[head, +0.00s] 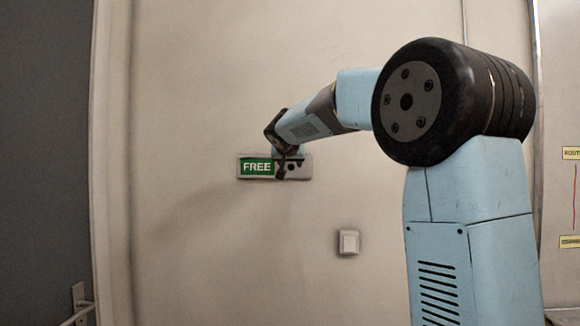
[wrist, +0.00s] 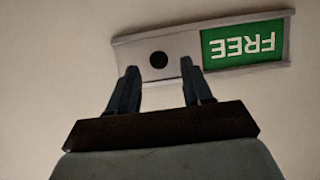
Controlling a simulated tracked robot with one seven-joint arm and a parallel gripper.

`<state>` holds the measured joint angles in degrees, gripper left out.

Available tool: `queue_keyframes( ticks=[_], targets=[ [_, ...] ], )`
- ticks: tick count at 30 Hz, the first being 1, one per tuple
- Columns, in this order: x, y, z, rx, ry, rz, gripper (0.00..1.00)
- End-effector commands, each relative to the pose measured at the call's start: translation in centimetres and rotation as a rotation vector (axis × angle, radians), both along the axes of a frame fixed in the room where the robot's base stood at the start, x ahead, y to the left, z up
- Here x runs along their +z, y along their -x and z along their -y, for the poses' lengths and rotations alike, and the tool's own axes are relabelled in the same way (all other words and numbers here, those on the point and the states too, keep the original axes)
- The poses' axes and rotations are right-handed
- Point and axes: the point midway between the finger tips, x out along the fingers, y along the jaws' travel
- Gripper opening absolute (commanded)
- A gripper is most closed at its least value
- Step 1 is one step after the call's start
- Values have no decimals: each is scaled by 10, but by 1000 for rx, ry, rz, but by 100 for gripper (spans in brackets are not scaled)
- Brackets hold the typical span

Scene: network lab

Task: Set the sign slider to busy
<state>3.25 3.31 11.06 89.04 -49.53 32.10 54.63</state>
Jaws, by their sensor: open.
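The sign (head: 257,167) is a grey plate on the wall, its left part showing a green field with the word FREE. In the wrist view the sign (wrist: 243,44) appears upside down, with the green FREE field at the right. A dark round knob (wrist: 158,59) shows on the bare grey part of the slider. My gripper (wrist: 155,75) is open, its two dark fingers apart on either side below the knob in the wrist view. I cannot tell whether the fingers touch the plate. In the head view my gripper (head: 283,172) covers part of the sign's right half.
A small white wall switch (head: 349,242) is below and right of the sign. A dark grey panel (head: 45,130) with a handle (head: 79,308) is at the left. A board with yellow labels (head: 571,153) is at the right edge. The wall around the sign is clear.

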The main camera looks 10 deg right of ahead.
Motion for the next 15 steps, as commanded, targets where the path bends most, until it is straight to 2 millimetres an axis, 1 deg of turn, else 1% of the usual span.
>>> queue_keyframes(
  ticks=[1, 6, 15],
  targets=[
    [-3, -7, 3, -1, 0, -1, 50],
    [-9, -20, 7, -1, 1, -1, 50],
    [-10, -24, 9, -1, 1, 1, 50]
  ],
)
